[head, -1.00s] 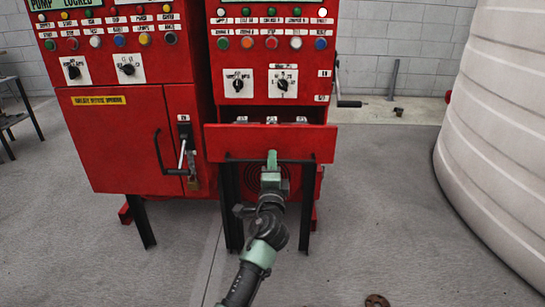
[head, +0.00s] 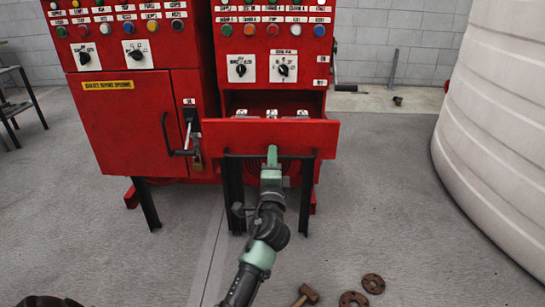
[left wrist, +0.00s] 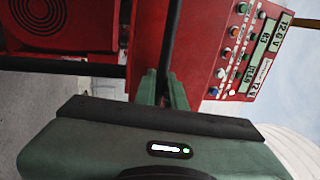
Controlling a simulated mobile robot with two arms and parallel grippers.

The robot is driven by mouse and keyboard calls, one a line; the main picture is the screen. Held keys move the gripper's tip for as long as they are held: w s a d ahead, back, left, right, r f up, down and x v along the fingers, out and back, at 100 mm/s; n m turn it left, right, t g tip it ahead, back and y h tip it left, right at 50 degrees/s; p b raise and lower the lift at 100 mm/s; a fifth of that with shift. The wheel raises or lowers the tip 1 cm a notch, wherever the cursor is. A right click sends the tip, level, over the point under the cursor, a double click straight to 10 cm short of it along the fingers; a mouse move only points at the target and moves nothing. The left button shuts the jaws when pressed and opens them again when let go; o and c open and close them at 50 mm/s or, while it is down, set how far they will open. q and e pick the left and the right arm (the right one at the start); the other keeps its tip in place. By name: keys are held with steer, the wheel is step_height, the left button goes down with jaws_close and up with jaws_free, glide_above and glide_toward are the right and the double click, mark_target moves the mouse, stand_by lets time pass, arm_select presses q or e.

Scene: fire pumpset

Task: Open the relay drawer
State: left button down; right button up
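The relay drawer (head: 250,133) is a wide red front panel standing out from the right-hand red cabinet (head: 275,98). It is open, and pale labelled parts show in the gap behind the panel. A black bar handle (left wrist: 171,45) runs along the drawer's lower front. My left gripper (head: 272,153) is at the middle of the drawer's lower edge. In the left wrist view its green fingers (left wrist: 165,88) are close together around the black bar and look shut on it. My right gripper is not in view.
A second red cabinet (head: 130,110) with a black crank handle (head: 175,140) stands to the left. A large pale tank (head: 495,150) stands at the right. A hammer (head: 306,294) and rusty flanges (head: 373,283) lie on the floor at the front. Grey floor is clear between drawer and tank.

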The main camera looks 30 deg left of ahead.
arm_select(q)
steer(key=c, duration=1.5)
jaws_free()
steer(key=shift+c, duration=0.2)
steer(key=shift+o, duration=0.2)
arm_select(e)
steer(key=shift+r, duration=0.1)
arm_select(q)
steer(key=v, duration=0.7)
steer(key=shift+s+d+b, duration=0.2)
steer(key=shift+s+b, duration=0.15)
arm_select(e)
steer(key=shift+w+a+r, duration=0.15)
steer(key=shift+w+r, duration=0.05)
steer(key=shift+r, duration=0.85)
arm_select(q)
steer(key=shift+f, duration=0.1)
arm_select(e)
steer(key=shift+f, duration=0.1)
